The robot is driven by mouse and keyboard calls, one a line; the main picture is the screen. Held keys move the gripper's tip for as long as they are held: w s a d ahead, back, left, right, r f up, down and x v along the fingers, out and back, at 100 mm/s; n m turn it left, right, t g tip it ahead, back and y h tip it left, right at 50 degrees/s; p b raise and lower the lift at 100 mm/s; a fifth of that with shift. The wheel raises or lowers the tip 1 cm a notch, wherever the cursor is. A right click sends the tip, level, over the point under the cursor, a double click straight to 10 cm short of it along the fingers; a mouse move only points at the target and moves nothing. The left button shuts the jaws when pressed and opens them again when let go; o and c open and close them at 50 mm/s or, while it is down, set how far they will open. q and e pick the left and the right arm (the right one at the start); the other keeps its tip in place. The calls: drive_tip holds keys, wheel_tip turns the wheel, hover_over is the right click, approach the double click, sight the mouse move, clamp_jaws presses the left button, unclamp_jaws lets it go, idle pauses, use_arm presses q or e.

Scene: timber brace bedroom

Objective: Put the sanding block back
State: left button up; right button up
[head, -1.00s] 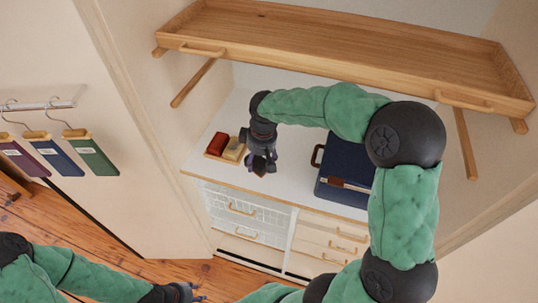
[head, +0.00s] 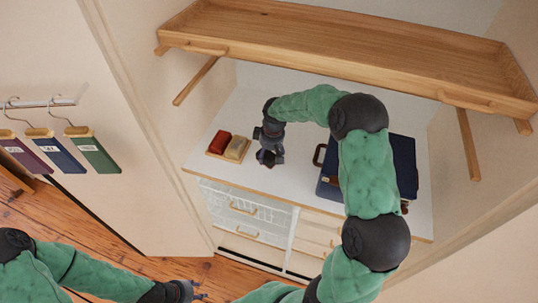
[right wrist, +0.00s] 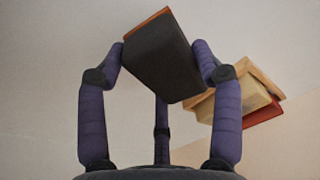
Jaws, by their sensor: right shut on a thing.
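The sanding block (right wrist: 158,62), dark grey with an orange-brown edge, is held tilted between the fingers of my right gripper in the right wrist view. In the head view, my right gripper (head: 270,158) is above the white counter, just right of a small wooden tray (head: 213,154). The block is hard to make out there. The tray holds a red block (head: 221,139) and a beige block (head: 236,148). The tray (right wrist: 253,72) also shows beyond the right finger in the wrist view. My left gripper (head: 190,291) is low at the bottom of the head view; its fingers are too small to judge.
A dark blue case (head: 328,184) lies on the white counter (head: 300,190), right of my right gripper and partly behind my right arm. A wooden shelf tray (head: 350,60) overhangs the counter. Drawers (head: 240,209) are below. Folders hang at left (head: 94,153).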

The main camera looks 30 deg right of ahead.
sight(271, 154)
drive_tip(key=shift+f, duration=0.35)
drive_tip(key=shift+f, duration=0.15)
drive_tip(key=o, duration=1)
drive_tip(key=shift+s+d+r, duration=0.1)
drive_tip(key=shift+s+r, duration=0.05)
drive_tip(key=shift+r, duration=1.15)
drive_tip(key=shift+s+r, duration=0.15)
drive_tip(key=shift+r, duration=1.15)
drive_tip(key=shift+s+d+r, duration=0.1)
drive_tip(key=shift+s+r, duration=0.05)
drive_tip(key=shift+r, duration=1.15)
